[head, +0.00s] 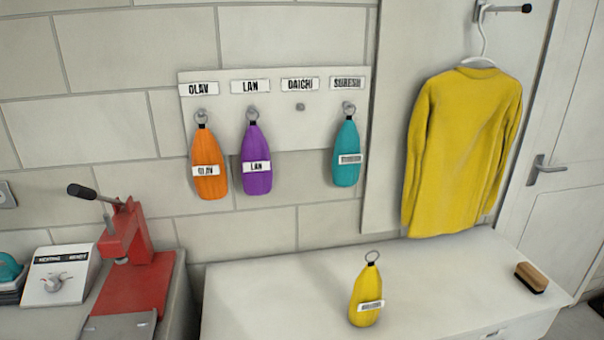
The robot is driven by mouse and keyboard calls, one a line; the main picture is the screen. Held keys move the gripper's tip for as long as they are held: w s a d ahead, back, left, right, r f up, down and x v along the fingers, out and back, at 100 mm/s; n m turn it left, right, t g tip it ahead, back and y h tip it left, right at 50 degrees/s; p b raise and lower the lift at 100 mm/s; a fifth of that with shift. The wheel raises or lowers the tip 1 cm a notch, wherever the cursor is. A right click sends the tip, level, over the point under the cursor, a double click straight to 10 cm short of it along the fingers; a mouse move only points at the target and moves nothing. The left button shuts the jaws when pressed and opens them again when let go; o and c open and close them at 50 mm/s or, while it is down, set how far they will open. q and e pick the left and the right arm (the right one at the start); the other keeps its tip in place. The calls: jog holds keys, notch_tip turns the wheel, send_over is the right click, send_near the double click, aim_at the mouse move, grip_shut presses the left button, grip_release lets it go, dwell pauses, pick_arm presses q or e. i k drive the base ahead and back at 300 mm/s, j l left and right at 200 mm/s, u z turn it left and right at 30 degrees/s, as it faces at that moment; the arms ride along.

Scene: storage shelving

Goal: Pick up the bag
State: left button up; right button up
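A yellow bag (366,295) with a white label and a ring at its top stands on the white cabinet top. Its label is too small to read. An orange bag (209,165) labelled OLAV, a purple bag (256,150) labelled LAN and a teal bag (346,150) hang by rings from hooks on a white wall board (290,132). The board's name plates read OLAV, LAN, DAICHI and what looks like SURESH. The peg (300,107) under DAICHI is bare. Neither of my grippers is in view.
The white cabinet top (270,300) is mostly clear, with a wooden brush (531,278) at its right end. A red press (130,260) and a white control box (58,276) stand at the left. A yellow sweater (462,150) hangs above the cabinet. A door (565,150) is at right.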

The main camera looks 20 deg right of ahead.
aim_at(365, 303)
jog(key=z, duration=1.25)
